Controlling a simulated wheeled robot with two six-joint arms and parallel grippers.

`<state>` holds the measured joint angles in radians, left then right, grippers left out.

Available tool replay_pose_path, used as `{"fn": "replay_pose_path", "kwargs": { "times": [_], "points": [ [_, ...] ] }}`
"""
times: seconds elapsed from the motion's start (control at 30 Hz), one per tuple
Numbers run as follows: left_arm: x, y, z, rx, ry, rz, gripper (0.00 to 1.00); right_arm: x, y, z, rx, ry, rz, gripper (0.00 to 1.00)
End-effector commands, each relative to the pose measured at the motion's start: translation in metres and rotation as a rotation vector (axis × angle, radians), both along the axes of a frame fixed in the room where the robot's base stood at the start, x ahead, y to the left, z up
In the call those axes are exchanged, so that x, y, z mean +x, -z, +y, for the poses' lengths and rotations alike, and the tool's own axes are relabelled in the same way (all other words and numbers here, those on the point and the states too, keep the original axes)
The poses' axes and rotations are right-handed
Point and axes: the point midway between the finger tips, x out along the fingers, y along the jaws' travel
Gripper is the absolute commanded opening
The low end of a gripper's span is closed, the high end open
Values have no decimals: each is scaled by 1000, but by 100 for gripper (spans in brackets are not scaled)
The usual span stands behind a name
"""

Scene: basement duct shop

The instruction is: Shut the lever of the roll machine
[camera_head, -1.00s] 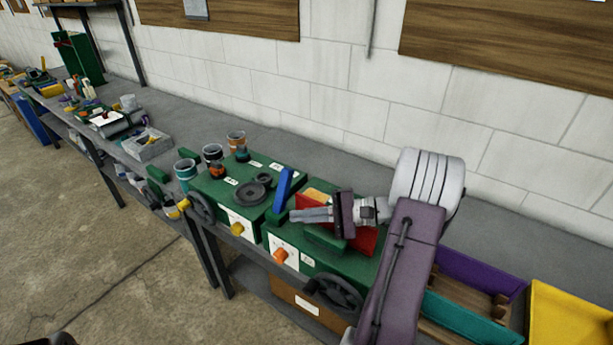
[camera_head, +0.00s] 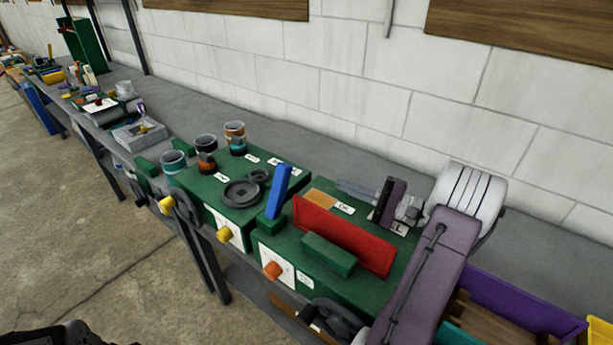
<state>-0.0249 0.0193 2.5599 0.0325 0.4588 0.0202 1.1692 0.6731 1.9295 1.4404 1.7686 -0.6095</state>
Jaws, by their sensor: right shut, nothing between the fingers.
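Two green machine boxes stand side by side on the grey bench. A blue lever (camera_head: 277,192) stands up near the seam between them, leaning slightly to the right; which box it belongs to is hard to tell. The left box (camera_head: 190,182) carries dark round discs and cups. The right box (camera_head: 290,246) carries an upright red plate (camera_head: 343,235) with a green block (camera_head: 328,255) in front. My right gripper (camera_head: 357,190) is shut and empty, behind the red plate, with its fingers pointing left. It is clear of the lever.
An orange knob (camera_head: 271,271), a yellow knob (camera_head: 223,235) and a dark handwheel (camera_head: 335,320) stick out at the front. Purple (camera_head: 520,300) and yellow bins are at the right. The white block wall stands behind; the bench strip before it is mostly clear.

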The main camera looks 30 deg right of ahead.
Motion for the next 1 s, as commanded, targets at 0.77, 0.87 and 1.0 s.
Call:
{"fn": "replay_pose_path", "kwargs": {
  "times": [0.77,0.87,1.0],
  "points": [
    [0,-19,0,0,0,0,36,64,-11,47,1,-6,3,0],
    [0,-23,0,0,0,0,36,81,-13,59,1,-6,3,0],
    [0,-31,0,0,0,0,36,74,-23,77,0,-1,2,0]
  ]
}}
